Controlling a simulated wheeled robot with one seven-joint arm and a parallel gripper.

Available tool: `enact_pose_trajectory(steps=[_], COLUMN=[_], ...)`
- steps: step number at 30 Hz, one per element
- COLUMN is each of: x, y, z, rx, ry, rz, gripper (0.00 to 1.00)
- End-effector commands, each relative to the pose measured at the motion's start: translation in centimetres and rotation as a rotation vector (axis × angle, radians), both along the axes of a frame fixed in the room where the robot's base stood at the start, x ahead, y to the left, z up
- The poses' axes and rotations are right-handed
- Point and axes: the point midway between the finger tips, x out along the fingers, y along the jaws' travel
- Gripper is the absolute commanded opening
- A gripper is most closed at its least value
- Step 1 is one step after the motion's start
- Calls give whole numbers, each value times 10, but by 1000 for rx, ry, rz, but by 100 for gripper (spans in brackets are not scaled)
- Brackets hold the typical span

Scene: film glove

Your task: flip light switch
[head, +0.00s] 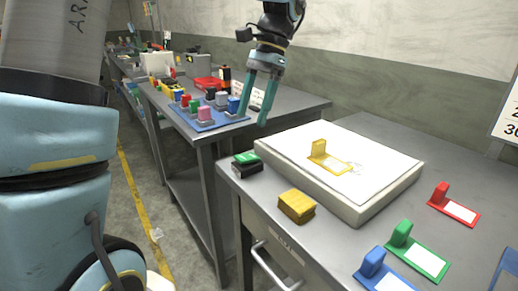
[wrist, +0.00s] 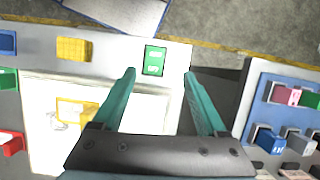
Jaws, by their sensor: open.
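My gripper (head: 254,118) is open and empty, its two teal fingers pointing down above the gap between two grey tables. In the wrist view the fingertips (wrist: 160,73) are spread wide. A small black block with a green top (head: 246,161) lies on the near table's left corner, below my gripper. In the wrist view its green face (wrist: 154,60) has pale marks and shows between the fingertips, apart from them. I cannot tell whether this block is the light switch; no wall switch is recognizable.
A white slab (head: 390,180) on the near table bears a yellow tagged piece (head: 319,150). A yellow block (head: 296,206) lies before it. Red (head: 442,196), green (head: 401,234) and blue (head: 374,263) pieces stand right. A blue tray (head: 205,126) of coloured blocks is on the farther table.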

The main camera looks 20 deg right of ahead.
Motion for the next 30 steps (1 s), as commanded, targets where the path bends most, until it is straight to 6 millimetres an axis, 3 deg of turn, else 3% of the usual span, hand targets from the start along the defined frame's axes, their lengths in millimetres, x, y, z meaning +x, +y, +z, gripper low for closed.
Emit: enact_pose_trajectory(steps=[3,7,21,30], x=[-6,-8,-16,-18], y=[-13,-10,21,27], z=[7,1,-73,-90], rx=[24,30,29,27], ry=[17,21,20,17], rz=[-52,-59,-56,-56], gripper=[75,75,75,75])
